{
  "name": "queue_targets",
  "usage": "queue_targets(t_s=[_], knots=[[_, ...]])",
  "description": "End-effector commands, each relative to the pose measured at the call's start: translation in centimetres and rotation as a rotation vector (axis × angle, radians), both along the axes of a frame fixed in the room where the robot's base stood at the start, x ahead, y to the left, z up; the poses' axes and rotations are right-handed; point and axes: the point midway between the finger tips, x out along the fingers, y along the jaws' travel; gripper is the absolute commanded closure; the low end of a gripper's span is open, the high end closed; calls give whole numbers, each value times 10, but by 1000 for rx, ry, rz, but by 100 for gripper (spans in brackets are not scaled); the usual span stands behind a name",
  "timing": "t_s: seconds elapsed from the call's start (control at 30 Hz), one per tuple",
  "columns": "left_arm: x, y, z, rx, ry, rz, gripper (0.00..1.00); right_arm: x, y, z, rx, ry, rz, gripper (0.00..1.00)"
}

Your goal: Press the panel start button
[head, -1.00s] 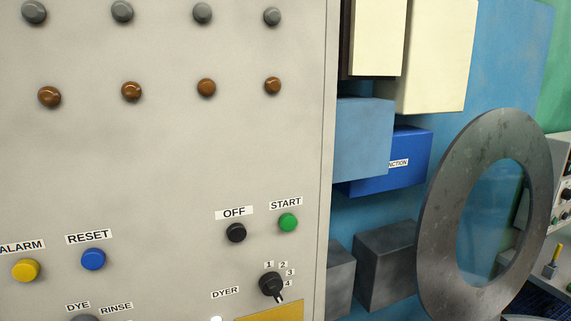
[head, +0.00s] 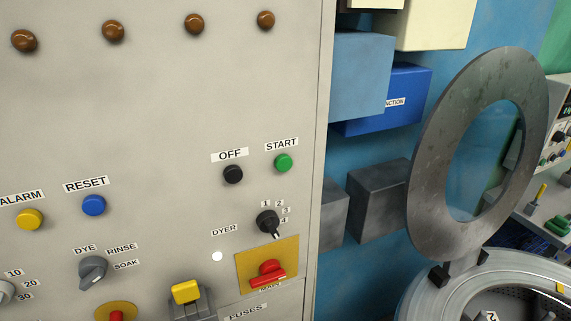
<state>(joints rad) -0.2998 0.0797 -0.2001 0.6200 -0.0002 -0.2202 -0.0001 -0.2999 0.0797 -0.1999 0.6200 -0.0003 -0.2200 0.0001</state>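The green start button (head: 283,162) is on the light grey control panel (head: 160,130), under a white START label, near the panel's right edge. The black OFF button (head: 233,174) is just left of it. Below them is the black dyer selector knob (head: 268,222), its pointer toward the lower right. Neither of my grippers shows in the head view, and nothing touches the start button.
A blue reset button (head: 93,205) and a yellow alarm button (head: 30,219) are further left. A red switch (head: 268,273) and a yellow-topped switch (head: 186,292) are lower. Right of the panel, boxes and a round grey door ring (head: 425,200) stick out.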

Motion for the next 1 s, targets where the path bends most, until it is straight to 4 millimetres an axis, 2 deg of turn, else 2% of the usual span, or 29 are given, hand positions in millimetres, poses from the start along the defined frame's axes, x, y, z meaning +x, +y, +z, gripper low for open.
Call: queue_targets(t_s=[0.27, 1.0], knots=[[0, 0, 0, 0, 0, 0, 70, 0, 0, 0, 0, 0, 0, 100], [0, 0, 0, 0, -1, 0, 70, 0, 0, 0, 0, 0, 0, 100]])
